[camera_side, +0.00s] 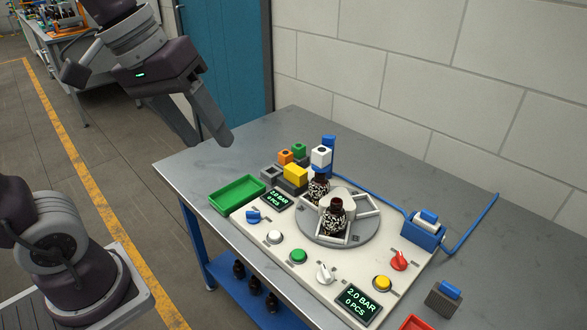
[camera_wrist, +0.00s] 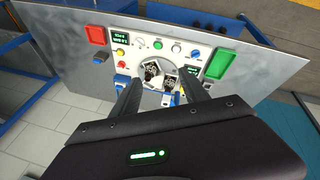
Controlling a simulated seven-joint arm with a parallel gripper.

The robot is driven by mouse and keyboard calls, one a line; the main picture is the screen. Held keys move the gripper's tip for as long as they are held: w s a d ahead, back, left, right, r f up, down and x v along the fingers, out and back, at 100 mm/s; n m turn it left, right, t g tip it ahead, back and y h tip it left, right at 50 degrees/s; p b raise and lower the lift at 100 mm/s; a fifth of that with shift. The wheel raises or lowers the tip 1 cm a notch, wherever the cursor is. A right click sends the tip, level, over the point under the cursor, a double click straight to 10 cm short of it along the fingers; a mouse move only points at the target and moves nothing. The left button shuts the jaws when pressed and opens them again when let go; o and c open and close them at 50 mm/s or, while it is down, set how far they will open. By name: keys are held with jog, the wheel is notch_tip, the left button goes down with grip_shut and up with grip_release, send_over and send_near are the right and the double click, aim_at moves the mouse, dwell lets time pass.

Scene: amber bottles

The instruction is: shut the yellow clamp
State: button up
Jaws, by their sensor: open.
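A yellow block (camera_side: 296,173) sits on a dark grey base at the back left of the machine panel in the side view. It is the likeliest yellow clamp, but its jaw and whether it is open or shut are too small to tell. In the wrist view I cannot make it out clearly; my fingers cover part of that area. My gripper (camera_side: 208,140) is open and empty, high above the table's left edge, well apart from the yellow block. In the wrist view its two fingers (camera_wrist: 161,76) spread over the panel.
Orange (camera_side: 285,156), green (camera_side: 299,150) and white (camera_side: 321,156) blocks crowd the yellow one. Amber bottles (camera_side: 335,214) stand on a grey turntable (camera_side: 350,238). A green tray (camera_side: 237,193) lies left; a blue unit (camera_side: 423,236) with a hose stands right.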

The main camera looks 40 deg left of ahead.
jog(key=w+a+f+n+g, duration=0.1)
jog(key=w+a+n, duration=0.15)
jog(key=w, duration=0.45)
jog(key=w+a+f+n+g, duration=0.1)
jog(key=w+a+n, duration=0.15)
jog(key=w, duration=0.35)
jog(key=n+g+y, duration=0.1)
jog(key=n+g, duration=0.1)
jog(key=n, duration=0.6)
send_over(292, 167)
jog(key=f, duration=1.9)
jog(key=shift+s+d, duration=0.1)
jog(key=shift+s, duration=0.1)
jog(key=shift+n+y, duration=0.3)
jog(key=f, duration=0.8)
jog(key=shift+w+f, duration=0.25)
jog(key=shift+f, duration=0.05)
grip_shut()
